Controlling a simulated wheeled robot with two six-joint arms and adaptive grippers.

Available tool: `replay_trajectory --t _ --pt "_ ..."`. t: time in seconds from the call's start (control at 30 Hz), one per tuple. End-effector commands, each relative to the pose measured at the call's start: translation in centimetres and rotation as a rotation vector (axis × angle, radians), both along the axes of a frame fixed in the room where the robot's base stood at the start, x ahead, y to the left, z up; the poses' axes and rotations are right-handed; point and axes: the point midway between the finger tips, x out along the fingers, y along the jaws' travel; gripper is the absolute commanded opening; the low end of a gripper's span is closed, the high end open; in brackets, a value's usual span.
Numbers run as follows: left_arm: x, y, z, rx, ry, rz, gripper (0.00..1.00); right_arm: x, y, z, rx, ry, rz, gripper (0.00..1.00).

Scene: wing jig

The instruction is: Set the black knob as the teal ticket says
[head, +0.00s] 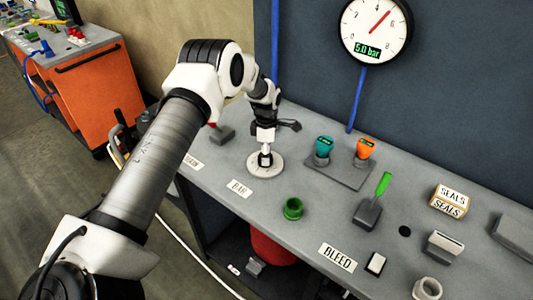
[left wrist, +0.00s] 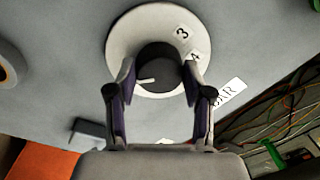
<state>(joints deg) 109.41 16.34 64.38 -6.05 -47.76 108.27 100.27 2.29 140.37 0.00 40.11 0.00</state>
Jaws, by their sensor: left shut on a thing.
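The black knob (left wrist: 160,68) sits in the middle of a round white dial (left wrist: 122,40) in the left wrist view; the dial also shows in the head view (head: 253,168). The figures 3 and 4 show on the dial; the rest is hidden or unclear. The knob's white pointer line points left in that view. My left gripper (left wrist: 158,82) is shut on the knob, one finger on each side; it also shows in the head view (head: 266,152).
An orange piece (head: 364,150) stands beside the teal one. A gauge (head: 376,30) reads 5.0 bar. A BAR label (head: 239,188), green ring (head: 293,208), green-handled lever (head: 383,187) and SEALS box (head: 449,200) are on the grey bench. An orange cart (head: 90,90) stands far left.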

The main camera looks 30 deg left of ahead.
Motion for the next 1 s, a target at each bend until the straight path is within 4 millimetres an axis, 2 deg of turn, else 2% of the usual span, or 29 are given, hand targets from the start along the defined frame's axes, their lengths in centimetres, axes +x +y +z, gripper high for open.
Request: replay_trajectory --t 0.07,0.1,0.17,0.47,0.57,0.67,0.9,1.0 --pt "-0.5 0.0 -0.5 -0.002 0.015 0.000 0.16 0.0 0.0 -0.1 0.000 0.000 0.000 0.40" --pt "-0.5 0.0 -0.6 -0.002 0.015 0.000 0.58 0.0 0.0 -0.1 0.000 0.000 0.000 0.40" --pt "-0.5 0.0 -0.5 -0.002 0.014 0.000 0.77 0.0 0.0 -0.1 0.000 0.000 0.000 0.40" --pt "-0.2 0.0 -0.2 -0.001 0.005 -0.001 0.77 0.0 0.0 0.0 0.000 0.000 0.000 0.40" --pt "-0.1 0.0 0.6 -0.001 0.004 -0.001 0.77 0.0 0.0 0.0 0.000 0.000 0.000 0.40" --pt "0.1 0.1 2.3 -0.001 0.001 -0.001 0.77 0.0 0.0 0.0 0.000 0.000 0.000 0.40" --pt "0.4 0.4 8.4 -0.002 0.003 -0.001 0.77 0.0 0.0 0.0 0.000 0.000 0.000 0.40" --pt "0.5 0.5 10.3 -0.002 0.005 -0.001 0.77 0.0 0.0 0.0 0.000 0.000 0.000 0.40"
